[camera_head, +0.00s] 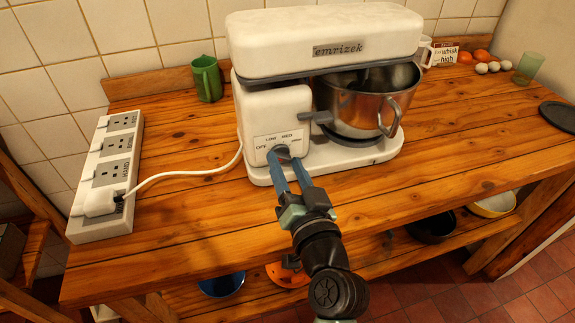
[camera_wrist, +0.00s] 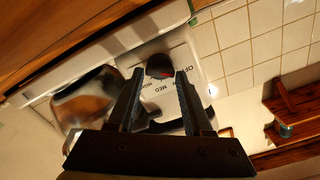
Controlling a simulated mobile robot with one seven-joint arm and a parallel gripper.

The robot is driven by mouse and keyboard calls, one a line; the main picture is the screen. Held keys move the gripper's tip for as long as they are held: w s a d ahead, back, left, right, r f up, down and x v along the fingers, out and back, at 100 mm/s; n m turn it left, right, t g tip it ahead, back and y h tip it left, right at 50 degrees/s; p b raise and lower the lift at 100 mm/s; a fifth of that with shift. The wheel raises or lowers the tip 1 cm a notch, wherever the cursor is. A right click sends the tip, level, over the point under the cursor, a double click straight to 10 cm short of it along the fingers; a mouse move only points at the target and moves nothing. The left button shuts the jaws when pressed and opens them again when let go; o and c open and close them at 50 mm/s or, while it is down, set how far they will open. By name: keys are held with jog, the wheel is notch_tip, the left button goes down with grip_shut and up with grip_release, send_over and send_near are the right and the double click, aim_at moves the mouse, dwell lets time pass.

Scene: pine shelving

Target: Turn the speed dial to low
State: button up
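In the wrist view, the dial sits at the gap between the fingertips (camera_wrist: 160,76); contact is unclear.
A metal bowl (camera_head: 362,112) sits in the mixer to the right of the dial. A white power strip (camera_head: 88,215) with the mixer's plugged cord (camera_head: 190,172) lies left. A green mug (camera_head: 207,80) stands behind. Counter to the right is largely clear.

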grip_shut()
jog(key=shift+m, duration=0.4)
jog(key=m+p, duration=0.1)
jog(key=m, duration=0.2)
jog(key=shift+m+p, duration=0.3)
jog(key=shift+p, duration=0.1)
jog(key=shift+d+f+m+p, duration=0.1)
jog(key=shift+m+p, duration=0.5)
jog(key=shift+m, duration=1.1)
jog(key=o, duration=0.5)
grip_release()
